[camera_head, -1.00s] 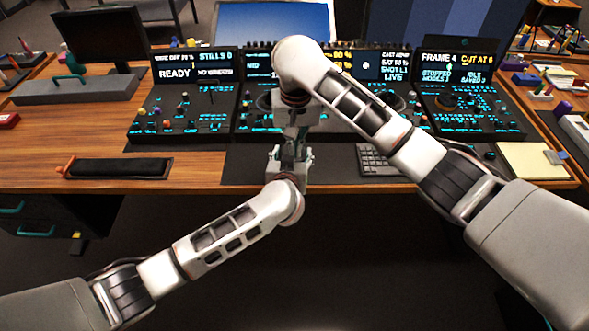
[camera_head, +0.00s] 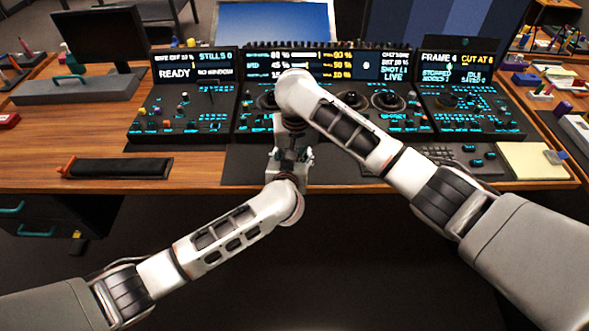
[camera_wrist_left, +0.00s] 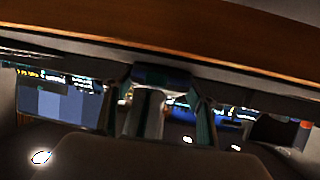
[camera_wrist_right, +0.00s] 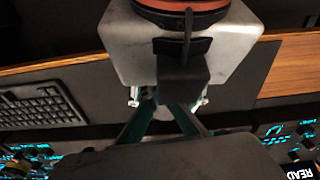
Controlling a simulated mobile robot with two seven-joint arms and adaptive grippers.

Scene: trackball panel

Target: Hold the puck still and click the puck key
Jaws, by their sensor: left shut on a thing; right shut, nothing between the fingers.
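My left gripper (camera_head: 292,156) reaches in low over the desk's front middle. In the left wrist view a dark blue thing (camera_wrist_left: 162,76) sits between its fingertips, likely the puck; its shape is hard to make out. My right arm comes down from above, and a pale part of it shows just beyond that dark blue thing. My right gripper (camera_wrist_right: 165,98) is shut and empty, pointing down near the left wrist. Its tips are partly covered by my left wrist in the right wrist view. The puck key cannot be made out; my arms cover this spot in the head view.
A console with lit screens (camera_head: 396,66) and trackballs (camera_head: 388,101) stands behind the arms. A keyboard (camera_wrist_right: 40,104) lies on the dark mat. A black case (camera_head: 117,168) lies at the left and a yellow pad (camera_head: 524,160) at the right. The desk's front edge is close.

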